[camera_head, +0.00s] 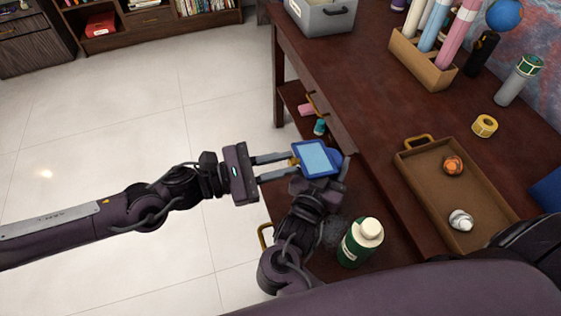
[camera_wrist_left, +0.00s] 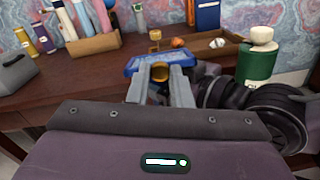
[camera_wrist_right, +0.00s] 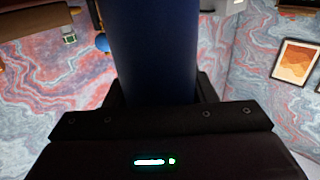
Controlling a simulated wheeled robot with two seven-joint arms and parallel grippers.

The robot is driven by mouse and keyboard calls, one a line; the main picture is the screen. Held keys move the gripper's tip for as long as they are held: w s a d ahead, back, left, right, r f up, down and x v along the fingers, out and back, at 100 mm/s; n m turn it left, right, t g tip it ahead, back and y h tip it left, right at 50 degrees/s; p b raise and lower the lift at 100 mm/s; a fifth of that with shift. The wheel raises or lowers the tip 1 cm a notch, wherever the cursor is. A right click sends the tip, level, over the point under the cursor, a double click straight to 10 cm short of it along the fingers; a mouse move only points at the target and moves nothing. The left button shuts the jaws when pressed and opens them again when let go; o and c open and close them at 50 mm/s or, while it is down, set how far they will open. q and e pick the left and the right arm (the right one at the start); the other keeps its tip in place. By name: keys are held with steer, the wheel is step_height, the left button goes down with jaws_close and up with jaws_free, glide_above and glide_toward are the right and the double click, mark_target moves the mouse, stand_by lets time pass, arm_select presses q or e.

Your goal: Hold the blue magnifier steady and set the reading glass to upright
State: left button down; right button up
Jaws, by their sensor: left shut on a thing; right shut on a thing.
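The blue magnifier (camera_head: 335,154) is held in the air beside the desk's front edge. Its blue-framed reading glass (camera_head: 314,158) has a pale blue pane that faces up toward my head, looking nearly flat. My left gripper (camera_head: 293,163) comes from the left and is shut on a small brass part (camera_wrist_left: 160,72) at the glass's edge. My right gripper (camera_head: 328,180) comes from below and is shut on the blue magnifier. In the right wrist view a broad dark blue part (camera_wrist_right: 153,50) of it fills the space between the fingers and hides their tips.
The desk (camera_head: 375,100) carries a brown tray (camera_head: 418,198) with two small crumpled items, a yellow tape roll (camera_head: 484,126), a tube holder (camera_head: 420,63) and a grey box (camera_head: 320,16). A green bottle (camera_head: 360,243) stands close to my right arm. Open floor lies left.

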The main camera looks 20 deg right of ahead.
arm_select(q)
steer(key=shift+r, duration=0.1)
step_height(320, 180, up, 7)
steer(key=y, duration=0.8)
glide_above(300, 159)
steer(key=d+y, duration=0.1)
steer(key=d+r+y, duration=0.1)
steer(key=y, duration=0.1)
steer(key=shift+d+r, duration=0.15)
steer(key=shift+d, duration=0.2)
steer(key=shift+d+r+n+y, duration=0.15)
steer(key=shift+d+y, duration=0.5)
steer(key=shift+y, duration=0.25)
steer(key=shift+d+r+n+y, duration=0.15)
steer(key=shift+d+y, duration=0.45)
steer(key=shift+y, duration=0.3)
steer(key=c, duration=1.3)
jaws_free()
